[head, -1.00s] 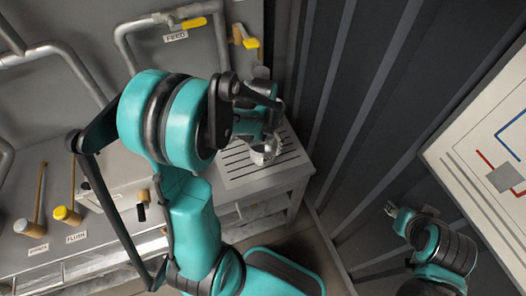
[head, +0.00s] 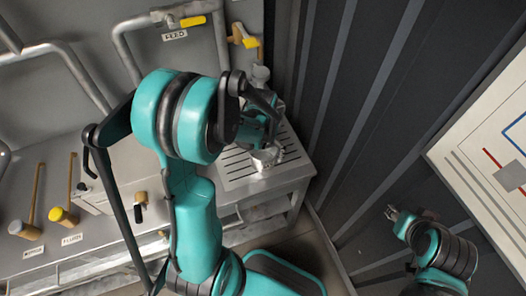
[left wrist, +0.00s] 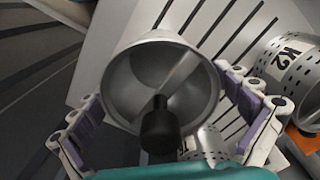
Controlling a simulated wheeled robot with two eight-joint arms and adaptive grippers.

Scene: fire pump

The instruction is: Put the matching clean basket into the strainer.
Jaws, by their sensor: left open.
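In the left wrist view a round metal cup (left wrist: 190,75) with a black knob (left wrist: 160,128) in front of it lies between the spread purple-padded fingers of my left gripper (left wrist: 165,102). The gripper is open and I see no clear grip on the cup. A perforated metal basket marked K2 (left wrist: 294,68) is at the right. Another perforated basket (left wrist: 205,145) shows at the bottom, its label partly hidden. In the head view a metal cup (head: 266,157) sits at my left gripper on the slotted board. My right gripper (head: 392,213) is far off, small. I cannot make out the strainer.
The slotted board (head: 238,172) is at the bench's right end, beside a dark ribbed wall (head: 350,110). Pipes with a yellow-handled FEED valve (head: 193,21) run behind. Yellow-handled levers (head: 62,215) stand at the left. A white panel (head: 490,150) is at the right.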

